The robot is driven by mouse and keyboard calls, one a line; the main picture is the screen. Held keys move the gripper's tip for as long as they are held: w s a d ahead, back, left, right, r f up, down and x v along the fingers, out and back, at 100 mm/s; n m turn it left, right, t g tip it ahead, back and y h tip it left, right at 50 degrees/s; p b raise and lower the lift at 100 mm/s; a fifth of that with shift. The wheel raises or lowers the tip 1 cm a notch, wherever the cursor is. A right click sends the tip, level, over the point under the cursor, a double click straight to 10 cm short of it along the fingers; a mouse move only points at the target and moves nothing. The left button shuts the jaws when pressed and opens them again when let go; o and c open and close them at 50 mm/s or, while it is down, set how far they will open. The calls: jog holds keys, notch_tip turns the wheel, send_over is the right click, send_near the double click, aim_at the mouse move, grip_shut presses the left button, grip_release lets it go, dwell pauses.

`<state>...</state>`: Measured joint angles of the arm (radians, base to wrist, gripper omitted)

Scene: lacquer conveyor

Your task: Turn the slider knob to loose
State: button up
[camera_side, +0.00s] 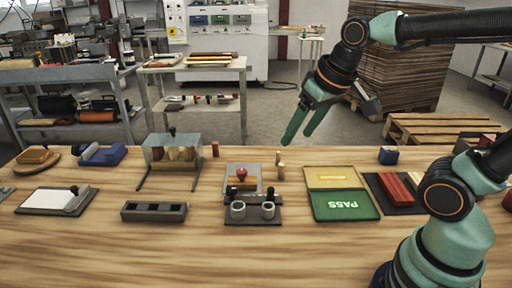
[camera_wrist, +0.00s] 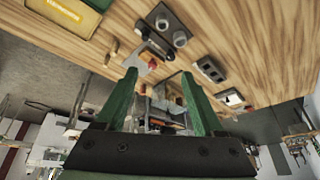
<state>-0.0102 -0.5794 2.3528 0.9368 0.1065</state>
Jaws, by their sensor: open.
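No label reading "loose" can be made out, and I cannot tell for sure which knob is the slider knob. A white board with a black knob (camera_side: 74,191) at one side lies at the left of the table. A red knob (camera_side: 241,173) stands on a grey panel (camera_side: 250,171) in the middle; it also shows in the wrist view (camera_wrist: 152,65). A dark fixture (camera_side: 253,220) in front has two black knobs and two grey cups. My gripper (camera_side: 303,124) is open and empty, above the back of the table. Its two green fingers (camera_wrist: 158,76) are apart in the wrist view.
A dark slotted block (camera_side: 154,212) and a clear-covered box (camera_side: 172,153) stand left of the panel. Small wooden pegs (camera_side: 280,171) stand to its right. A yellow and green PASS tray (camera_side: 346,205) and a dark mat with red bars (camera_side: 397,187) lie further right. The front of the table is clear.

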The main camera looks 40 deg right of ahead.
jog(key=w+a+f+m+g, duration=0.15)
jog(key=w+m, duration=0.25)
jog(key=w, duration=0.6)
jog(key=m+g, duration=0.4)
send_over(231, 188)
notch_tip(231, 188, down, 10)
jog(key=shift+t, duration=0.25)
notch_tip(231, 188, down, 11)
jog(key=shift+f, duration=0.1)
grip_shut()
